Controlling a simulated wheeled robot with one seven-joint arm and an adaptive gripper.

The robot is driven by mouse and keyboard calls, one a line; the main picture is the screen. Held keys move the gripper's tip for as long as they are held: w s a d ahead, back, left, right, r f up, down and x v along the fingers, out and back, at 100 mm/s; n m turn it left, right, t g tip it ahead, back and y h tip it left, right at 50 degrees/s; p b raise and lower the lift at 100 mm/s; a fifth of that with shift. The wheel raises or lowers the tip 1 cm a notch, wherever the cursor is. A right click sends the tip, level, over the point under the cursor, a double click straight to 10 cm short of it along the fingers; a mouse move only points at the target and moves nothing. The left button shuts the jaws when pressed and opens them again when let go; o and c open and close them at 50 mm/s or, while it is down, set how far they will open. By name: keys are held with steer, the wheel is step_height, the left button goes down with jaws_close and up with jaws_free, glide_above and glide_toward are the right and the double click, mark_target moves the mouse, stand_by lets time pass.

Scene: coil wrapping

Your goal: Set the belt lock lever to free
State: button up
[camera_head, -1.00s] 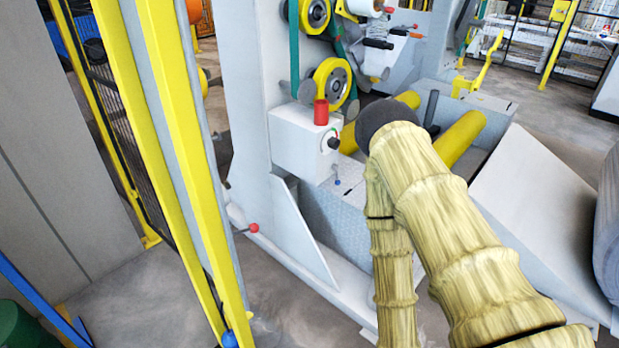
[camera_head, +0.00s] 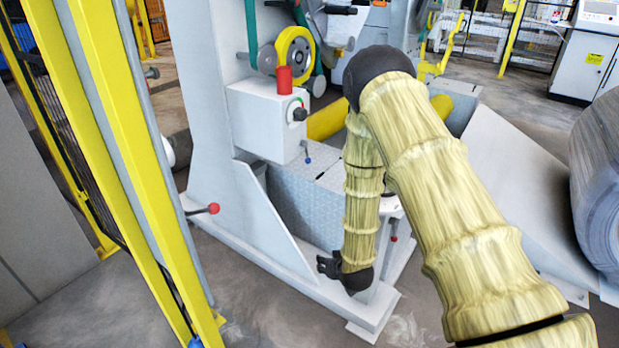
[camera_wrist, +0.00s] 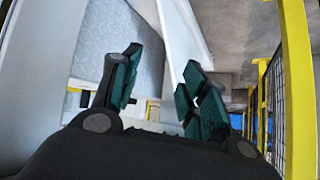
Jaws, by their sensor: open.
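Several small levers show on the grey machine (camera_head: 205,110), and I cannot tell which is the belt lock lever. A red-ball lever (camera_head: 213,208) sticks out at its lower left side. A small blue-tipped lever (camera_head: 307,152) hangs below the control box (camera_head: 262,120). Another red-tipped lever (camera_head: 393,238) is low, just right of my forearm. My gripper (camera_head: 322,264) is low in front of the machine base, right of and below the red-ball lever and apart from it. In the wrist view my gripper (camera_wrist: 158,78) is open, with nothing between its dark green fingers.
The control box carries a red cylinder (camera_head: 285,78) and a black knob (camera_head: 299,114). A yellow fence post (camera_head: 125,150) stands at the left, and also shows in the wrist view (camera_wrist: 298,95). A large grey coil (camera_head: 600,180) is at the right. Floor is clear in front.

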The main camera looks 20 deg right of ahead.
steer(key=w+d+r+t+b, duration=0.15)
steer(key=w+b, duration=0.25)
steer(key=w, duration=0.4)
steer(key=w+d+r+t+b, duration=0.1)
steer(key=w+r+t+b, duration=0.2)
steer(key=w, duration=0.4)
steer(key=t+b, duration=0.4)
steer(key=b, duration=0.3)
glide_toward(309, 162)
steer(key=shift+y, duration=0.4)
steer(key=w+b, duration=0.2)
steer(key=w, duration=0.8)
steer(key=shift+f, duration=0.1)
jaws_close()
